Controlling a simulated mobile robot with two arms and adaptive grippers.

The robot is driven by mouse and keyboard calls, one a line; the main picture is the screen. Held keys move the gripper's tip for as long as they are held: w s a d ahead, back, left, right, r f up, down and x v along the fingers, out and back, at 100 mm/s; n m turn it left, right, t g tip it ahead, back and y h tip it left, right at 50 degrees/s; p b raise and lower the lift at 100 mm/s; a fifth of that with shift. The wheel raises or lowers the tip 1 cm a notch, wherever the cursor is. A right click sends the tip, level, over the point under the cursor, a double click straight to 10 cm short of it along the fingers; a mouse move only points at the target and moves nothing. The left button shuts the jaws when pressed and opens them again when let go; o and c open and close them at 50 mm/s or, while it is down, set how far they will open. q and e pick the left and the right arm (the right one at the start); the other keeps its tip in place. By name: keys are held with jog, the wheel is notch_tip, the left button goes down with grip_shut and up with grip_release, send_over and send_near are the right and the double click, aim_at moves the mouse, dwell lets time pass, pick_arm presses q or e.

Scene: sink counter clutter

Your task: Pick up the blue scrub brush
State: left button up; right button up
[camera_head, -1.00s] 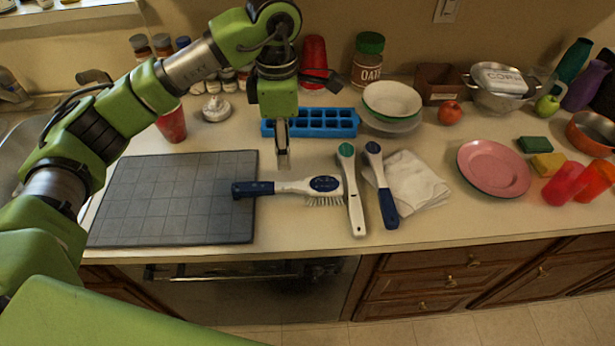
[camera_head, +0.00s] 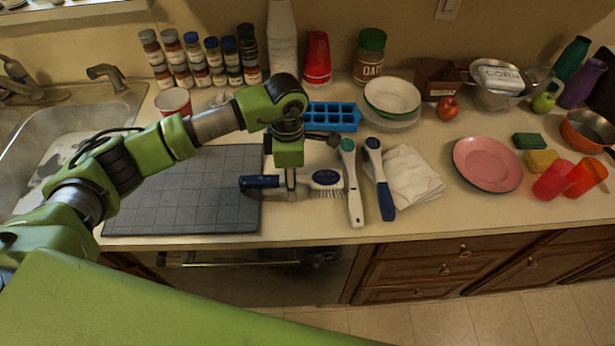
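The blue scrub brush (camera_head: 326,179) lies sideways on the counter, white with a blue head back and a blue handle end (camera_head: 260,182). Its bristles show at the right, and the handle end rests over the dark gridded mat. My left gripper (camera_head: 291,187) points down at the middle of the brush's white handle and hides part of it. The fingers are seen edge-on, so I cannot tell whether they are open or closed around the handle. My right gripper is not in view.
A white brush with a green spot (camera_head: 351,185) and a blue-handled one (camera_head: 382,185) lie close at the right, beside a white cloth (camera_head: 413,177). The gridded mat (camera_head: 190,195) is clear at the left. A blue ice tray (camera_head: 334,116) is behind.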

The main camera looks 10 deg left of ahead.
pick_arm(q)
grip_shut()
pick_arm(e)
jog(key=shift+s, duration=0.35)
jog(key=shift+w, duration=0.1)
pick_arm(q)
jog(key=shift+r, duration=0.45)
notch_tip(320, 180, up, 2)
jog(key=shift+r+b, duration=0.1)
jog(key=shift+b, duration=0.55)
jog(key=s+r+b, duration=0.5)
jog(key=s+r, duration=0.5)
jog(key=s, duration=0.4)
jog(key=shift+a, duration=0.15)
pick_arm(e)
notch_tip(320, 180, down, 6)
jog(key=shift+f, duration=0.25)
